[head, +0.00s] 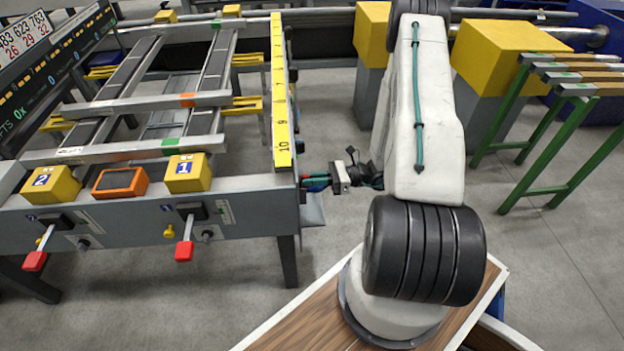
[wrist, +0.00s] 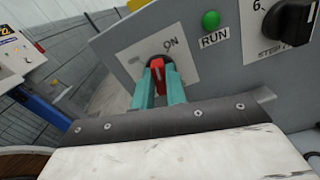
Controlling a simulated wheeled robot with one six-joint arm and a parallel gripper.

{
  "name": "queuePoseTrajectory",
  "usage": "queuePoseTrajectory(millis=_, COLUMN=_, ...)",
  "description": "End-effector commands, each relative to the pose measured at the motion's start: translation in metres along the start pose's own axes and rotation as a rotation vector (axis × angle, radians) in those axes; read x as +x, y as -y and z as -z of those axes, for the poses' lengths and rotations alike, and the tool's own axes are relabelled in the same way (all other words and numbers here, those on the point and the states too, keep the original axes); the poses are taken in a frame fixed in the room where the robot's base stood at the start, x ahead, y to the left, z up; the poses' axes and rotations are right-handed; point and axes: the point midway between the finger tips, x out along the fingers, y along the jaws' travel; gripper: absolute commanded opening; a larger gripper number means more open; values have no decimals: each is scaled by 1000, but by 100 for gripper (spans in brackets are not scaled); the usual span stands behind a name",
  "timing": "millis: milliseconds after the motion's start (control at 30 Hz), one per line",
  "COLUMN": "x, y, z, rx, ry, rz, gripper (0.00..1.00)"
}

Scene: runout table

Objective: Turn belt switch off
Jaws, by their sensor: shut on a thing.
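The belt switch (wrist: 157,63) is a red handle on a dark round base, set on a pale plate on a grey panel in the wrist view. The word ON shows on the plate, just to the upper right of the handle. My gripper (wrist: 156,78) has its two teal fingers shut on the red handle, one on each side. In the head view my gripper (head: 318,182) is at the right end of the runout table (head: 250,196). Any OFF mark is hidden or too small to read.
A green RUN lamp (wrist: 211,19) and a black rotary knob (wrist: 291,22) sit on the same panel, right of the switch. In the head view, red-tipped levers (head: 184,249) stick out from the table front. Green trestles (head: 545,130) stand at right.

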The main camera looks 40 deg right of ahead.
Motion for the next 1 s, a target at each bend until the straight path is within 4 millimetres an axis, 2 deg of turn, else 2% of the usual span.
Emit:
queuePoseTrajectory(millis=600, x=0, y=-2, z=1, rx=-582, ry=0, rz=0, gripper=0)
queuePoseTrajectory(millis=1000, x=0, y=-3, z=2, rx=-884, ry=0, rz=0, gripper=0)
